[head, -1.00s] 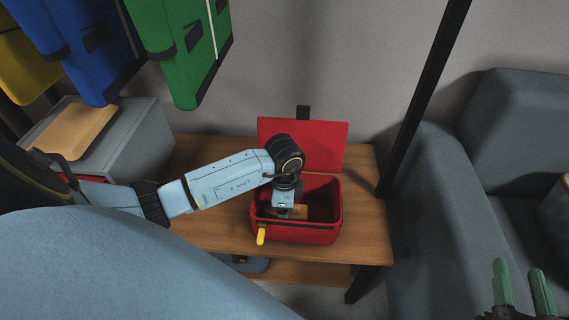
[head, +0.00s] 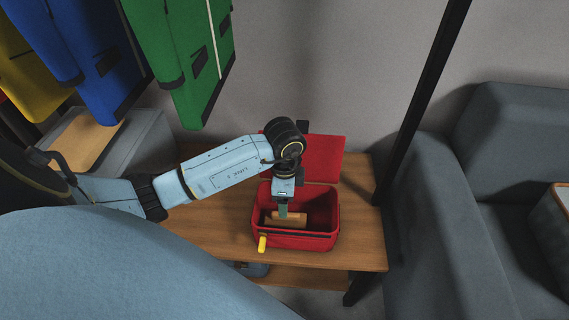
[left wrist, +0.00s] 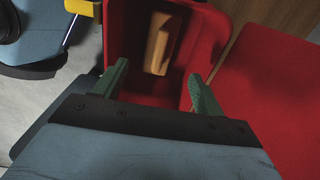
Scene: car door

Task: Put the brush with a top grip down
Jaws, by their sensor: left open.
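The brush (head: 290,219) shows as a tan wooden block lying inside an open red box on the wooden table. In the left wrist view the brush (left wrist: 160,43) lies on the box floor, beyond my fingertips and apart from them. My left gripper (head: 283,212) points down over the box. Its two green fingers are spread and empty in the left wrist view (left wrist: 158,85). The underside of the brush is hidden. My right gripper is out of view now.
The red box (head: 322,240) has its lid (head: 325,155) open at the back and a yellow piece (head: 262,243) at its front left. Blue and green garments (head: 195,75) hang upper left. A black post (head: 415,110) and grey sofa (head: 440,250) stand right.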

